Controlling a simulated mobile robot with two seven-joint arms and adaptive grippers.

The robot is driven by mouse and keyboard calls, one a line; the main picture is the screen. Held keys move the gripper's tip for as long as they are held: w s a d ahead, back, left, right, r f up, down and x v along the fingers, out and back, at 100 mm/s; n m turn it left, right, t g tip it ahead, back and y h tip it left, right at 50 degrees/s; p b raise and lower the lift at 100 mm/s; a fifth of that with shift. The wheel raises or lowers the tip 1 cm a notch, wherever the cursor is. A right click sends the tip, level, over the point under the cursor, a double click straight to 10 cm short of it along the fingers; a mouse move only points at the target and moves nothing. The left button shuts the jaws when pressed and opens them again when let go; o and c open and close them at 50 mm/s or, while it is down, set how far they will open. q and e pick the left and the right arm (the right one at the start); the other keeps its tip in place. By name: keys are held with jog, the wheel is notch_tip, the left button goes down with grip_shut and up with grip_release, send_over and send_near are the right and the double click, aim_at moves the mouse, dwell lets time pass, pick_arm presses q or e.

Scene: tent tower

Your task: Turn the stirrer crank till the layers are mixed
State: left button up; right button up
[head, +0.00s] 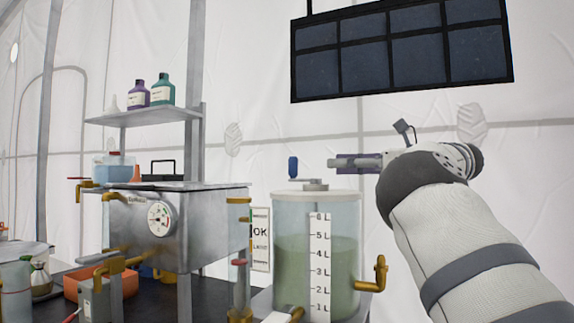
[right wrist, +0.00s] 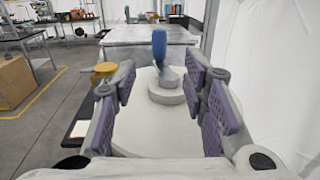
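The clear mixing tank (head: 289,260) stands at the lower middle of the head view. It holds murky green liquid up to about the 5 L mark, and I cannot make out separate layers. The crank on its lid has an upright blue handle (head: 292,167), left of the lid's centre. My right gripper (head: 338,163) is just above the lid, to the right of the handle. In the right wrist view its purple-padded fingers (right wrist: 163,88) are spread. The blue handle (right wrist: 159,45) stands ahead between them, apart from both pads. My left gripper is not in view.
A metal boiler (head: 180,225) with a gauge and brass pipes stands left of the tank. A shelf (head: 150,116) with bottles is above it. A brass tap (head: 379,272) sticks out at the tank's right. A dark panel (head: 405,50) hangs above my right arm.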

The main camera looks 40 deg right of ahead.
aim_at(293, 178)
jog(key=x, duration=1.2)
jog(key=shift+w+a, duration=0.15)
grip_shut()
